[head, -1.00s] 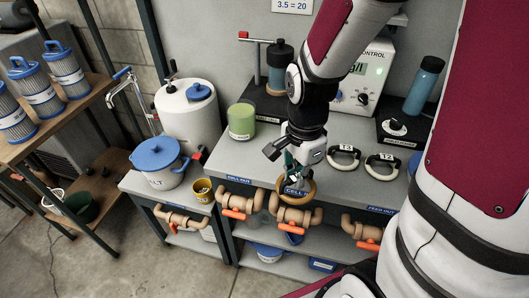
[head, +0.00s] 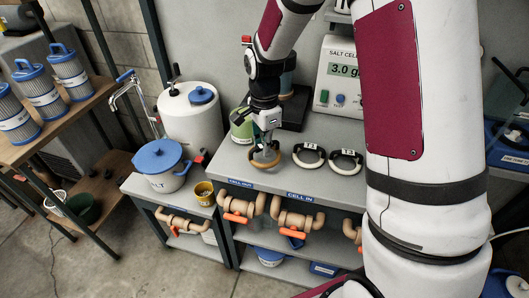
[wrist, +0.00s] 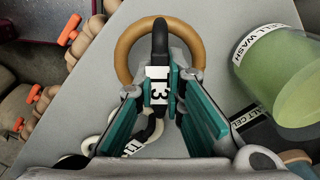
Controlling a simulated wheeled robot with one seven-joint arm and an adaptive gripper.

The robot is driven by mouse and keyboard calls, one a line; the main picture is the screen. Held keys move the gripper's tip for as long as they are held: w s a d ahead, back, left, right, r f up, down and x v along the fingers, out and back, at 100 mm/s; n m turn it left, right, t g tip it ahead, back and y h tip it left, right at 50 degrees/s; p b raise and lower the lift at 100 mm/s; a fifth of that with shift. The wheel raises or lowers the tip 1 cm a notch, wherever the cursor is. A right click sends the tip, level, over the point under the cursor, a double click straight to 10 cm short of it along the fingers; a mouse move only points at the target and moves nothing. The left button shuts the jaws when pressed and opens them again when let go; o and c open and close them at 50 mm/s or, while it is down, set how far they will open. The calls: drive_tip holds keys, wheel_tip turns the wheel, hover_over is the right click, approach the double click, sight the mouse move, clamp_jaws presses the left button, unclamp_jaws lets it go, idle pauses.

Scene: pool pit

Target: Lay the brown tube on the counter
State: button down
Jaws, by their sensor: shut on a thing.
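The brown tube (wrist: 123,58) is a tan-brown ring with a black piece across it bearing a white label that reads 13. My gripper (wrist: 160,88) is shut on that black piece, one teal finger on each side. In the head view the brown tube (head: 266,164) hangs below my gripper (head: 266,147), over the front part of the grey counter (head: 325,184). It is low over the surface; I cannot tell whether it touches.
Two cream-and-black rings (head: 308,156) (head: 346,162) lie close to the right. A green jar (head: 241,128) stands behind to the left. Pipes with orange handles (head: 236,218) run below the counter's front edge.

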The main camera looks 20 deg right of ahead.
drive_tip(key=shift+f, duration=1.45)
drive_tip(key=shift+f, duration=0.15)
drive_tip(key=c, duration=1.7)
unclamp_jaws()
